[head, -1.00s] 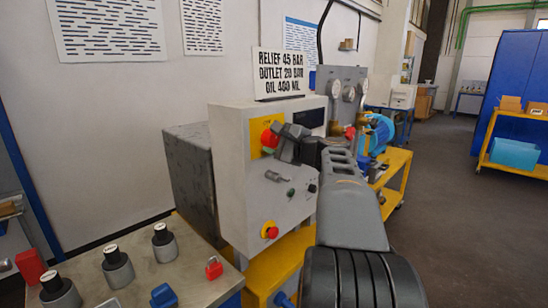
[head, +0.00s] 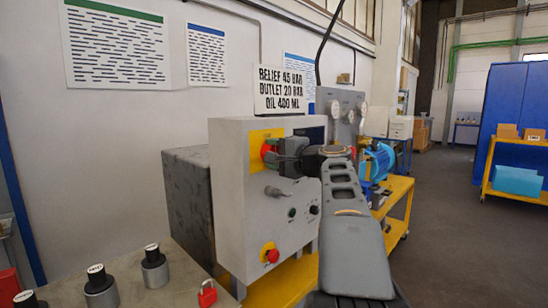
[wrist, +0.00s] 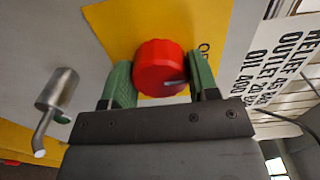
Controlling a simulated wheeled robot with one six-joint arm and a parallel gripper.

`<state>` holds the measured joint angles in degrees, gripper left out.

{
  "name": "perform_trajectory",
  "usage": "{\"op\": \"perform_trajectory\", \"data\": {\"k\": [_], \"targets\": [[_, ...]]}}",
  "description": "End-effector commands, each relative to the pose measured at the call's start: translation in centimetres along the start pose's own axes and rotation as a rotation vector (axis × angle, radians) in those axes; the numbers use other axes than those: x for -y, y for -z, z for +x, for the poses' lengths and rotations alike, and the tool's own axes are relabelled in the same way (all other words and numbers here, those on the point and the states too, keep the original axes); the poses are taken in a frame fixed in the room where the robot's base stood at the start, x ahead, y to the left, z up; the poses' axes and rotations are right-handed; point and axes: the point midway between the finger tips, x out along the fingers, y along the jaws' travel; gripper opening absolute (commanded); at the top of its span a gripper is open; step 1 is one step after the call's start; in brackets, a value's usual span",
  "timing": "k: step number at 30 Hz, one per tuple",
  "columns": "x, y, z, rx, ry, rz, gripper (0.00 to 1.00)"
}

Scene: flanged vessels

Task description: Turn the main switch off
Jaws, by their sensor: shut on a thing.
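The main switch is a round red knob (head: 267,150) on a yellow plate (head: 259,135), high on the front of the grey control box (head: 232,185). In the wrist view the knob (wrist: 160,62) sits between the two green finger pads of my gripper (wrist: 161,82), which is shut on it. A pale mark shows on the knob's lower right. In the head view my gripper (head: 275,154) covers part of the knob.
Below are a metal lever handle (head: 277,192), small black knobs and a red button on yellow (head: 270,254). A sign (head: 284,90) stands on the box. A bench (head: 170,285) with grey-and-black cylinders and a red padlock (head: 207,293) is at the lower left. Open floor lies right.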

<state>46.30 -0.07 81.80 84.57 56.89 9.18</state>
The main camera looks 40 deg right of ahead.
Motion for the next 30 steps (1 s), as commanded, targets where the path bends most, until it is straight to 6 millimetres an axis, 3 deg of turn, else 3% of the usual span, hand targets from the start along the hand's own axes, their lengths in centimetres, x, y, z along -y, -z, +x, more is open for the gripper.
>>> {"op": "perform_trajectory", "data": {"k": [10, 11, 18, 26, 30], "targets": [[-0.1, 0.0, 0.0, 0.001, -0.002, -0.005, 0.31], [-0.1, 0.0, 0.0, 0.001, -0.002, -0.005, 0.56], [0.0, 0.0, 0.0, 0.000, -0.001, -0.003, 0.79], [0.0, 0.0, -0.1, 0.000, 0.000, -0.003, 0.80], [0.0, 0.0, -1.2, -0.002, 0.000, -0.004, 0.80]]}}
